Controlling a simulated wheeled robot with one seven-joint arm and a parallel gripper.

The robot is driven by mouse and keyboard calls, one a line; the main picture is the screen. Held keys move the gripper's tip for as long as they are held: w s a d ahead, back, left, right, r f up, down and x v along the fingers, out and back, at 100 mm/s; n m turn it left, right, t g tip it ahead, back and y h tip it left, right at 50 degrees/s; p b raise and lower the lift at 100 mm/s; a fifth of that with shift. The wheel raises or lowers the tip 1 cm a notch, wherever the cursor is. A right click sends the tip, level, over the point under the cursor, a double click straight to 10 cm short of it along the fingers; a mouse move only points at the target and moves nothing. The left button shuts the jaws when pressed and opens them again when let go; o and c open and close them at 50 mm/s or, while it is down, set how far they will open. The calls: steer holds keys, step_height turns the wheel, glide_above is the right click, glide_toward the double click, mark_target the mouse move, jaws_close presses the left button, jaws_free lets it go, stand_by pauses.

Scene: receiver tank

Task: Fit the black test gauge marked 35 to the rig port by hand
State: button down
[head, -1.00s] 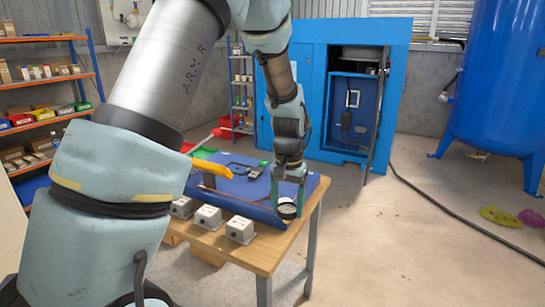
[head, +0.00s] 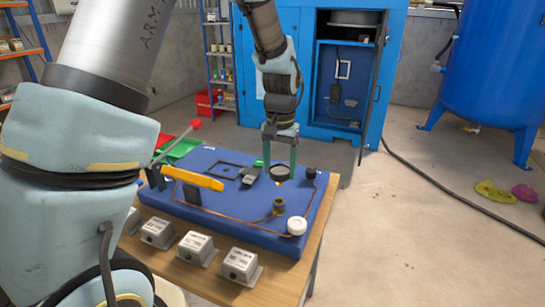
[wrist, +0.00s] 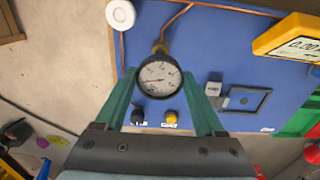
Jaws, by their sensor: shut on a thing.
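My gripper (head: 280,165) points down over the blue rig board and is shut on a round gauge with a black rim and white dial (head: 281,172). In the wrist view the gauge (wrist: 160,79) sits between the two green fingers, dial facing the camera; its marking is too small to read. A brass port (head: 279,204) joined to a copper pipe stands on the board, nearer the front than the gauge. In the wrist view the brass port (wrist: 160,47) shows just beyond the gauge's rim; whether they touch cannot be told there, but the head view shows a gap.
The blue board (head: 240,222) lies on a wooden table (head: 318,240). It carries a white round knob (head: 297,226), a black knob (head: 311,172), a yellow knob (wrist: 171,117) and a yellow meter (head: 193,178). Several grey boxes (head: 240,266) line the front edge.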

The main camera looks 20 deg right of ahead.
mark_target(280, 182)
steer(key=shift+f+b, duration=1.8)
steer(key=shift+f, duration=0.8)
